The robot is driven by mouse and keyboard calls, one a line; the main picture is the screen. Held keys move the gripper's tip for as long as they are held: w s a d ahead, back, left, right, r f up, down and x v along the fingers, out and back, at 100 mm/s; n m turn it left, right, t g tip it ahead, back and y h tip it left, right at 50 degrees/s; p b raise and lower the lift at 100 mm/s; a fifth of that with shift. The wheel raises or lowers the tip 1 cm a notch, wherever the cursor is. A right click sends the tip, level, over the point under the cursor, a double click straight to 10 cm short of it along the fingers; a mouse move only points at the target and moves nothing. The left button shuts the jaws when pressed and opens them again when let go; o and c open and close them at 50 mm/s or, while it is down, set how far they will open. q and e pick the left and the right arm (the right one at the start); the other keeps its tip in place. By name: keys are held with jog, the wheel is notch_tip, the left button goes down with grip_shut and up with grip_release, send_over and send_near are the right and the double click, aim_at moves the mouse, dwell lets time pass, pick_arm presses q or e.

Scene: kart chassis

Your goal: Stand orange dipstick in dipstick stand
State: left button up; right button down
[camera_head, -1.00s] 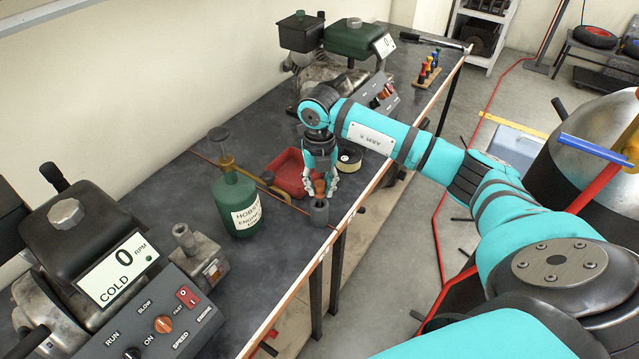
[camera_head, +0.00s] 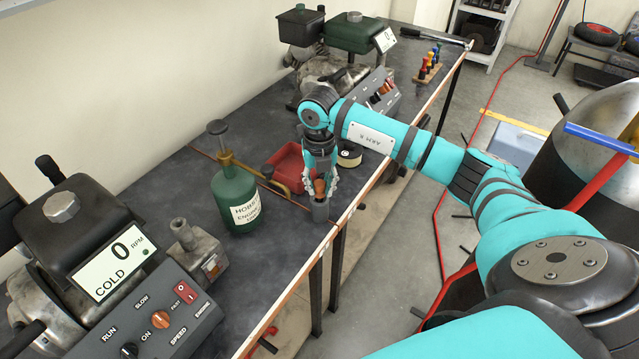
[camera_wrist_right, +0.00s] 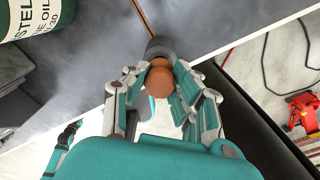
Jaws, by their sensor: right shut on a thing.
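The orange dipstick (camera_head: 320,187) stands upright, its rounded orange knob on top. The dark grey cylindrical dipstick stand (camera_head: 320,212) is directly under it, near the table's front edge. My right gripper (camera_head: 321,184) comes down from above with its fingers on both sides of the knob, shut on the dipstick. In the right wrist view the knob (camera_wrist_right: 159,80) sits between the fingers, with the stand (camera_wrist_right: 160,46) just beyond it. The dipstick's lower part is hidden, so I cannot tell how deep it sits. My left gripper is not seen.
A green oil bottle (camera_head: 236,200) with a pump top stands to the left. A red tray (camera_head: 287,160) and a tape-like roll (camera_head: 350,156) lie behind the gripper. Engines with control panels (camera_head: 150,310) stand at both ends of the table. The table edge is close by.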

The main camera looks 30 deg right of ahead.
jog(key=shift+f, duration=0.15)
jog(key=shift+f+b, duration=0.7)
jog(key=shift+f, duration=0.2)
jog(key=shift+f, duration=0.15)
jog(key=c, duration=1)
grip_release()
notch_tip(320, 180, up, 12)
jog(key=shift+r, duration=0.1)
